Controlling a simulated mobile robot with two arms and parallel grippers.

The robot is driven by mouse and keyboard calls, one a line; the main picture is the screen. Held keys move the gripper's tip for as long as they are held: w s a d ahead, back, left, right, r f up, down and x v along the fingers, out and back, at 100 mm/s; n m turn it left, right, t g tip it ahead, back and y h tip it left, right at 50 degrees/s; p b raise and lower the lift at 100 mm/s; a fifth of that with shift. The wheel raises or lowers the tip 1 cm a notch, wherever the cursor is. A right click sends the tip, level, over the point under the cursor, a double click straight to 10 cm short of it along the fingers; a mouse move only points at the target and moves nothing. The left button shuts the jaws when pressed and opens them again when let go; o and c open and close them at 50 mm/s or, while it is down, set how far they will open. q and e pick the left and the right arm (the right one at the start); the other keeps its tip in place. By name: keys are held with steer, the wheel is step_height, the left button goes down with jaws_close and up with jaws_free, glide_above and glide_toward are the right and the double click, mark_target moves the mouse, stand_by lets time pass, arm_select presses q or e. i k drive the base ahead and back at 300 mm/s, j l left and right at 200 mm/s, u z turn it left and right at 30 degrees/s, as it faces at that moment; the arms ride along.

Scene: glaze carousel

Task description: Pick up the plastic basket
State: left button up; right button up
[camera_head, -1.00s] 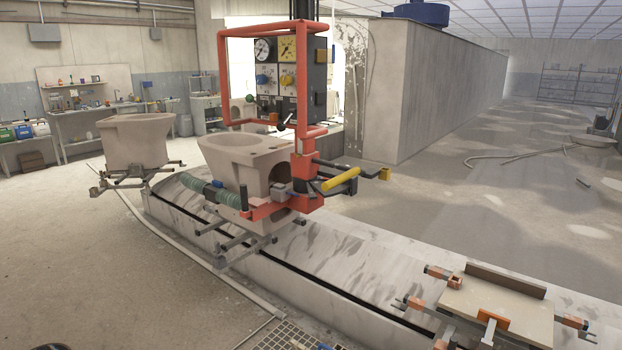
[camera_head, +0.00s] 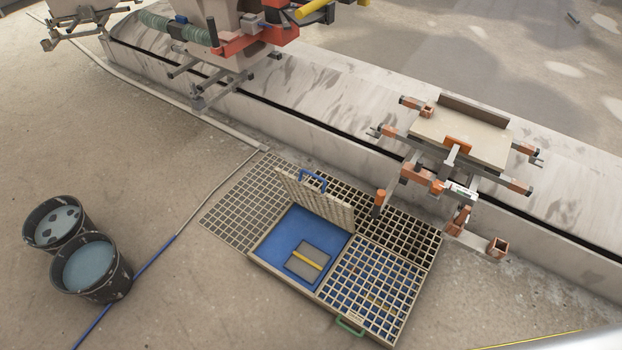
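No plainly recognisable plastic basket shows. A blue rectangular insert or recess (camera_head: 284,236) lies in an open section of the floor grating; I cannot tell whether it is the basket. A grey block with a yellow band (camera_head: 308,260) lies in it. A tilted grate panel (camera_head: 322,207) with a blue handle stands up along its far edge and hides part of it. Neither of my grippers is in view.
Two dark buckets of bluish liquid (camera_head: 90,267) stand on the floor at left. A blue hose (camera_head: 152,262) runs past them. Closed grating (camera_head: 368,290) lies right of the opening. The carousel track (camera_head: 330,125) and a fixture with a board (camera_head: 460,135) lie beyond. The near floor is mostly clear.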

mark_target(307, 262)
steer(key=i+j+z, duration=0.15)
steer(key=z, duration=0.2)
steer(key=i+j+z, duration=0.1)
steer(key=j+z, duration=0.25)
steer(key=i+j+z, duration=0.1)
steer(key=z, duration=0.25)
